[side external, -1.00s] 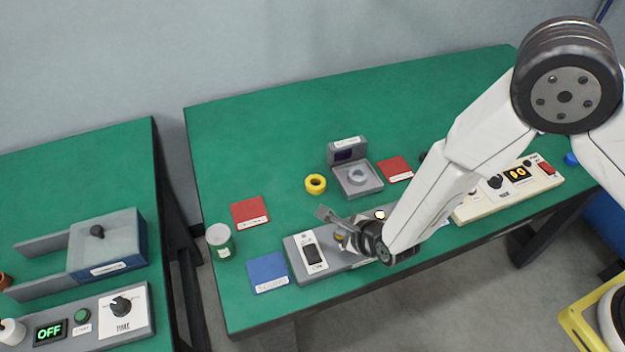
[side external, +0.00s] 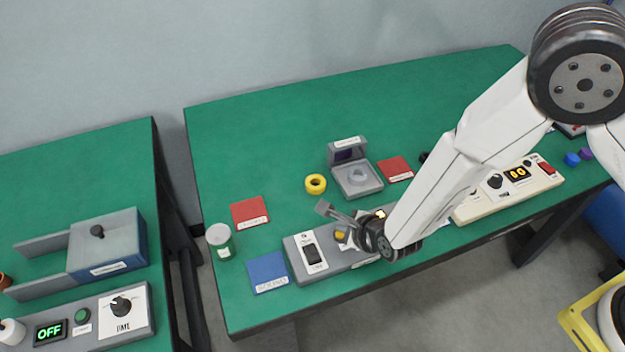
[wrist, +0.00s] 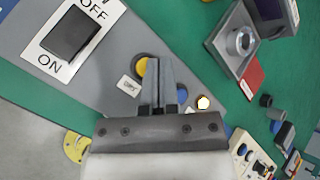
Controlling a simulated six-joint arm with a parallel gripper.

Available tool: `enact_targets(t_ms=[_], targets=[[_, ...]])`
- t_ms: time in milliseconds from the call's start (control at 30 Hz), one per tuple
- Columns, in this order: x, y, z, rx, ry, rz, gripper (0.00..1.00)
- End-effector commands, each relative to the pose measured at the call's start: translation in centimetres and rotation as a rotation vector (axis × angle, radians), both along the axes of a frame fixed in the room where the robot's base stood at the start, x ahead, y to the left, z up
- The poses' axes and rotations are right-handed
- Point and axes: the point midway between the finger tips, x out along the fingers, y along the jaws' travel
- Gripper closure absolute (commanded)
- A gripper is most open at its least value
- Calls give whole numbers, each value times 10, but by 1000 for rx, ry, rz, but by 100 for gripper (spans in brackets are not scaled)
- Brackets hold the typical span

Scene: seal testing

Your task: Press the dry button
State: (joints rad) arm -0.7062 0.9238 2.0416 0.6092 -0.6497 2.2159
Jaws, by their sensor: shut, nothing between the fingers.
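My gripper (wrist: 156,64) is shut and empty above the grey control box (wrist: 105,100); it also shows in the side view (side external: 323,207). A yellow button (wrist: 141,67) on the box is partly hidden by the fingertips in the wrist view. It also shows in the side view (side external: 340,236), just below the fingers. A small white label (wrist: 128,86) beside it is too blurred to read surely. A blue button (wrist: 183,94) is partly hidden behind the other side of the fingers. I cannot tell whether the fingers touch the yellow button.
A black ON/OFF rocker switch (wrist: 70,33) and a lit lamp (wrist: 203,102) are on the same box. A grey open-lidded device (side external: 357,180), yellow ring (side external: 315,184), red mats and blue mat (side external: 268,272) lie around it. A cream panel (side external: 508,189) stands right.

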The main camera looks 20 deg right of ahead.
Motion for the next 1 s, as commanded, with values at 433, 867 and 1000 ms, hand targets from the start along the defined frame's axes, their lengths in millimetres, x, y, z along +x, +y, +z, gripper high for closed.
enact_targets(t_ms=[433,867,1000], targets=[[0,0,6,1,-1,-1,100],[0,0,36,1,-2,1,100],[0,0,45,1,-1,-1,100]])
